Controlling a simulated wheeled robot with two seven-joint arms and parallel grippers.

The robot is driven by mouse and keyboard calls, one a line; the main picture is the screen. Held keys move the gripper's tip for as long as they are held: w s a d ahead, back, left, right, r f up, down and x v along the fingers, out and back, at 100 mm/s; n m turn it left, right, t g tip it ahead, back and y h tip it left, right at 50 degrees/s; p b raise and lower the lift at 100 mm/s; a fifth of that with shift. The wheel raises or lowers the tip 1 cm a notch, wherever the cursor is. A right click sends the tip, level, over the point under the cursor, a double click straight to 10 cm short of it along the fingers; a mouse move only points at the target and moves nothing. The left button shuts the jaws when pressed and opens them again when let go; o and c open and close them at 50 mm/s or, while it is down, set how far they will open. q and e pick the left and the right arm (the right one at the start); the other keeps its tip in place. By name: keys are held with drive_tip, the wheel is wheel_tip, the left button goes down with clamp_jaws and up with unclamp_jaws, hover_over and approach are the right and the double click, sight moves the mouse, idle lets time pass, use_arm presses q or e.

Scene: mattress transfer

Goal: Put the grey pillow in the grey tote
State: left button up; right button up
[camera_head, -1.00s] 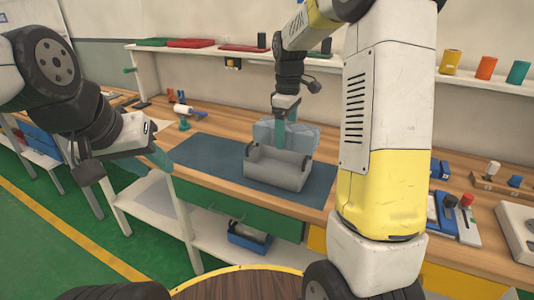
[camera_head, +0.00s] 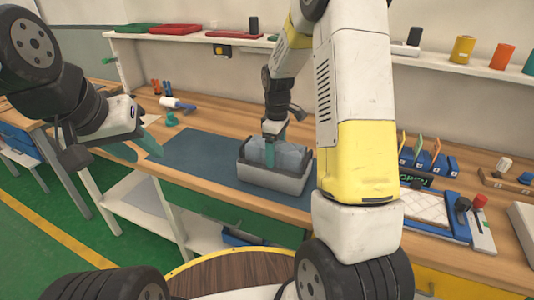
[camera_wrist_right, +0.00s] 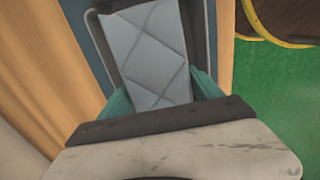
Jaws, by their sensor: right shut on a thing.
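The grey quilted pillow (camera_head: 291,156) sits down inside the grey tote (camera_head: 275,183), its top showing at about rim height. My right gripper (camera_head: 270,155) points down into the tote and is shut on the pillow. In the right wrist view the pillow (camera_wrist_right: 147,50) lies between the teal fingers (camera_wrist_right: 160,98), with the tote's dark rim (camera_wrist_right: 204,30) around it. Whether the pillow touches the tote's floor is hidden. My left gripper (camera_head: 137,148) is empty, its teal fingers apart, over the bench's left front edge.
The tote stands on a dark blue mat (camera_head: 196,160) on the wooden bench. Left of it are a teal stand with a white roller (camera_head: 175,104) and small tools. Blue holders (camera_head: 428,160) and a blue-framed tray (camera_head: 432,211) lie to the right. The mat's left part is clear.

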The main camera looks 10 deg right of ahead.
drive_tip(key=shift+f, duration=2.65)
drive_tip(key=shift+f, duration=0.15)
drive_tip(key=o, duration=1.5)
